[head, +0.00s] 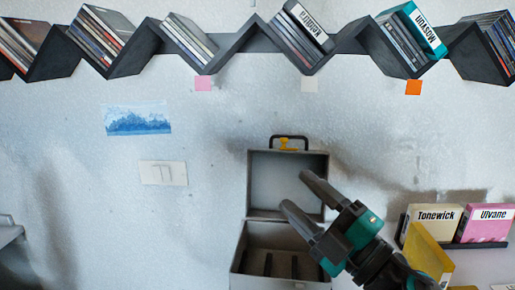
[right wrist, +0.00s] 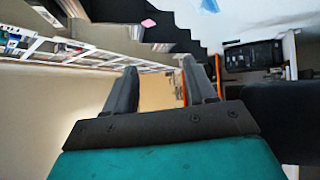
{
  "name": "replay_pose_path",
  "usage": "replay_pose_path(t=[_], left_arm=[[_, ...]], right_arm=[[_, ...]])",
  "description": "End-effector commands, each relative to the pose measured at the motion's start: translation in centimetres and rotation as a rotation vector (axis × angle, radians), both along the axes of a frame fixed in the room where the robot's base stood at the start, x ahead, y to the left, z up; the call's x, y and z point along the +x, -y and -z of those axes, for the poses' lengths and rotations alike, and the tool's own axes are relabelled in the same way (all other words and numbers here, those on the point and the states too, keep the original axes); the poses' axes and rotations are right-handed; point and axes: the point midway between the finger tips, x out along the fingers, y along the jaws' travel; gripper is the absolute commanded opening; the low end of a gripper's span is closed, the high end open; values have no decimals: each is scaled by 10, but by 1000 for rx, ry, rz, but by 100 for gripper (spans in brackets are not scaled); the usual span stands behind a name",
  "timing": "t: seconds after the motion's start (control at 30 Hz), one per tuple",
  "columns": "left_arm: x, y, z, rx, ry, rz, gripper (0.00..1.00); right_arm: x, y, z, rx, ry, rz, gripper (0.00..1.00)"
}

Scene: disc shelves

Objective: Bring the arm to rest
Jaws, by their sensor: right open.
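My right gripper (head: 293,192) is open and empty. In the head view it reaches up and left from the lower right, its two dark fingers in front of an open grey case (head: 238,255). I cannot tell from this view how far its fingers are from the case. In the right wrist view the two fingers (right wrist: 160,85) stand apart with nothing between them. My left gripper is not in either view.
A dark zigzag shelf (head: 240,45) along the wall holds several discs, with a teal "Mosyun" case (head: 425,30) among them. At lower right, a cream "Tonewick" box (head: 432,218) and pink "Ulvane" box (head: 487,222) stand near a yellow panel (head: 428,255).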

Motion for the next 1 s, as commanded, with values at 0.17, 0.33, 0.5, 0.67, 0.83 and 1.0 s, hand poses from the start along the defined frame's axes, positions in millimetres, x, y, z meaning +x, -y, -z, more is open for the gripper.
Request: replay_pose_path(t=[0.17,0.33,0.5,0.67,0.83,1.0], left_arm=[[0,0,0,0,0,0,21],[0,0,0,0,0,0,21],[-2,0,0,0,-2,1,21],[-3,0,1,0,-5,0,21],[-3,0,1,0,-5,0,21],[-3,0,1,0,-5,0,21]], right_arm=[[9,62,57,356,-401,323,55],[-22,113,154,548,-857,622,55],[-84,134,232,612,-1250,824,55],[-138,138,272,620,-1508,928,55],[-191,136,297,608,-1736,1000,55],[-223,132,313,597,-1876,1023,55]])
